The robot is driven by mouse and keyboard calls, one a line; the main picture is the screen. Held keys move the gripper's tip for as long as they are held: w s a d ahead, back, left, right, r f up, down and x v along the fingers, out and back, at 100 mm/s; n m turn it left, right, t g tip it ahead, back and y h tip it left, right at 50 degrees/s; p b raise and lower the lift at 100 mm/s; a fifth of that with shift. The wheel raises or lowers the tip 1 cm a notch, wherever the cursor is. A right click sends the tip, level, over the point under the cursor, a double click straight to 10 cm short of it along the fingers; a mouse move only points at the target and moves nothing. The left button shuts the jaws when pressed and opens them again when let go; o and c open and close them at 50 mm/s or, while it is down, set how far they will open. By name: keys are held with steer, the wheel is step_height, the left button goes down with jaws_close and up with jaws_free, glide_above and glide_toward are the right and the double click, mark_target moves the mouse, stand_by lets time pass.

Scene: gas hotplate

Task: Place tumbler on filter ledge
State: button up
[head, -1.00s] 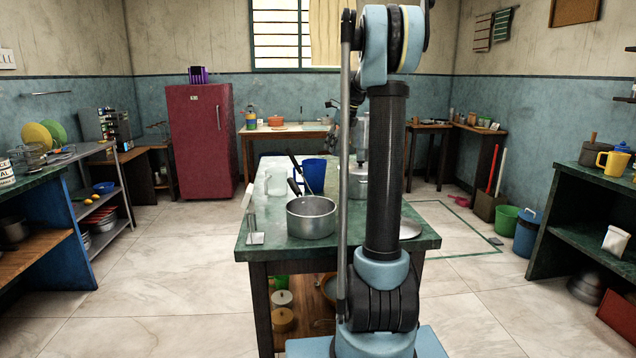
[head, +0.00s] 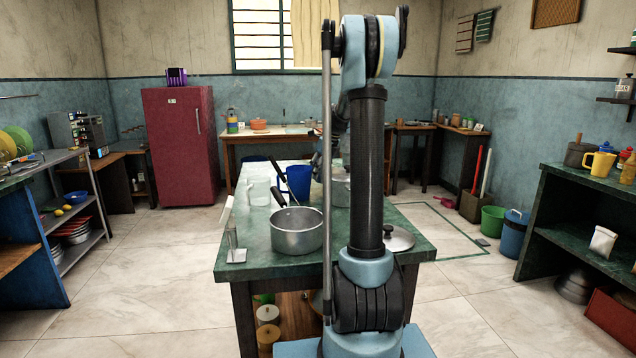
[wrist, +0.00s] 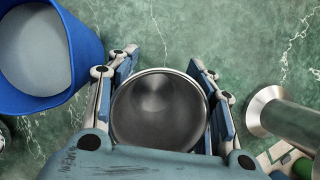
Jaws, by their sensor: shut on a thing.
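A round metal tumbler (wrist: 158,115) is in the middle of the wrist view, seen from above into its grey open mouth. My gripper (wrist: 160,72) is shut on it, with one finger at its left side and one at its right. Green marbled worktop shows around it; I cannot tell whether the tumbler touches that surface. In the head view my gripper (head: 318,168) is small and partly hidden by my arm, and the tumbler cannot be made out. I cannot make out the filter ledge with certainty in either view.
On the green table (head: 235,262) stand a saucepan (head: 297,238), a glass jug (head: 259,190) and a metal pot (head: 341,190). A lid (head: 398,238) lies at right.

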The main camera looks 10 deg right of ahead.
steer(key=shift+f, duration=1.85)
steer(key=o, duration=1.1)
steer(key=shift+f, duration=0.1)
